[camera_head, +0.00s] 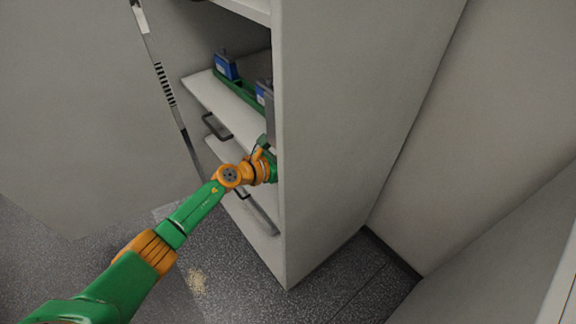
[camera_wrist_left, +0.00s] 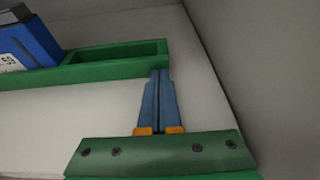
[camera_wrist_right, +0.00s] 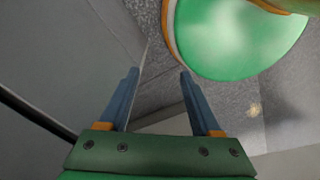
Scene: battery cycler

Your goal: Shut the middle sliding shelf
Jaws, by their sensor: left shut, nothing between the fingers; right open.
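In the head view, a white shelf (camera_head: 205,92) with a dark handle (camera_head: 216,127) on its front carries a green tray with blue battery blocks. It appears to be the middle shelf; how far it is out is hard to tell. My left gripper (camera_head: 268,149) is at the shelf's right end, beside the cabinet side wall, partly hidden by it. In the left wrist view my left gripper (camera_wrist_left: 160,74) is shut and empty, its tips at the end of the green tray (camera_wrist_left: 115,68); contact is unclear. My right gripper (camera_wrist_right: 158,74) is open and empty above the floor.
A lower white shelf (camera_head: 228,153) with a handle (camera_head: 262,215) lies beneath. The cabinet side wall (camera_head: 340,120) stands right of my left gripper. An open door (camera_head: 90,100) stands at left.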

